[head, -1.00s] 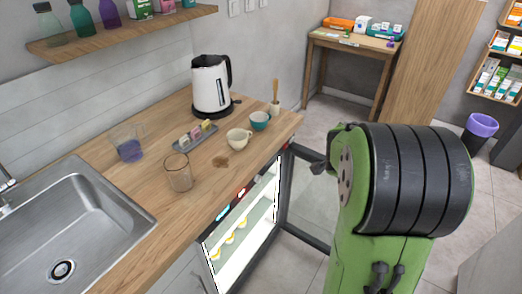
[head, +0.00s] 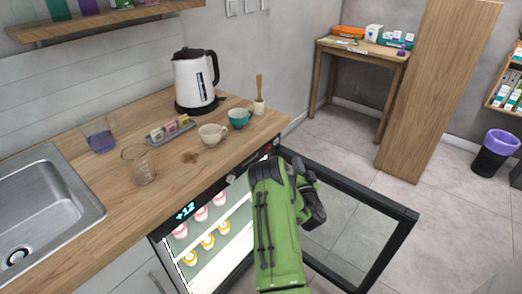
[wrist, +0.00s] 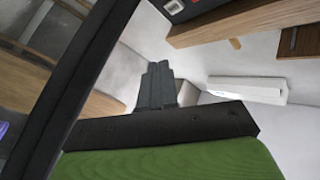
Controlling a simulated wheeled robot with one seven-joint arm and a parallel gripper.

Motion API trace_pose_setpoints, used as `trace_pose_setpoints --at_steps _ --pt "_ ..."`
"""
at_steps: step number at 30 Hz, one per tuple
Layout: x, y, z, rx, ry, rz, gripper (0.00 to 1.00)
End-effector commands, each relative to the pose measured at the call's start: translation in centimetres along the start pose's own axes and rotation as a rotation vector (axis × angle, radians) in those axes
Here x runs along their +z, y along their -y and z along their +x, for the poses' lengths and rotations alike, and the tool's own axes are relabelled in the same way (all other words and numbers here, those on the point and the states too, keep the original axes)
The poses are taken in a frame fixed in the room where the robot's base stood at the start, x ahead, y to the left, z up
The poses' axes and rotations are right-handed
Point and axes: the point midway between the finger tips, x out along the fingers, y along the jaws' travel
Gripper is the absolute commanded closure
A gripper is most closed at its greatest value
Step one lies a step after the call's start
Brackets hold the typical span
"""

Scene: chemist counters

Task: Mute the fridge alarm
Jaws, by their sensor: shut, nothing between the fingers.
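The fridge (head: 215,240) stands under the wooden counter with its lit interior open, showing pink-topped and yellow-topped items on shelves. Its dark control strip along the top shows a cyan display (head: 186,211) reading about +12. The glass door (head: 350,215) stands open to the right. My green arm is in front of the fridge's right part, covering some of the strip. My gripper (wrist: 158,72) shows in the wrist view, its dark fingers together and empty. A piece of the dark strip with a red patch (wrist: 174,5) shows at the top there, apart from the fingers.
The counter (head: 110,205) holds a kettle (head: 194,80), a glass (head: 138,165), cups and a small tray. The open door's frame (head: 395,245) sticks out beside my arm. Free floor lies beyond the door, near a bin (head: 493,153).

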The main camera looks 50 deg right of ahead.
Motion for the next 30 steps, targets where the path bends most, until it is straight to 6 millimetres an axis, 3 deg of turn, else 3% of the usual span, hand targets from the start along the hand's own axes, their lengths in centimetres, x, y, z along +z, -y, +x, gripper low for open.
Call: trace_pose_setpoints --at_steps 8,21,30 --pt "0.3 0.4 0.5 0.000 0.000 -0.001 1.00" --pt "3.5 3.6 4.9 -0.001 -0.001 0.000 1.00" --pt "4.4 4.5 6.2 0.002 -0.001 -0.002 1.00"
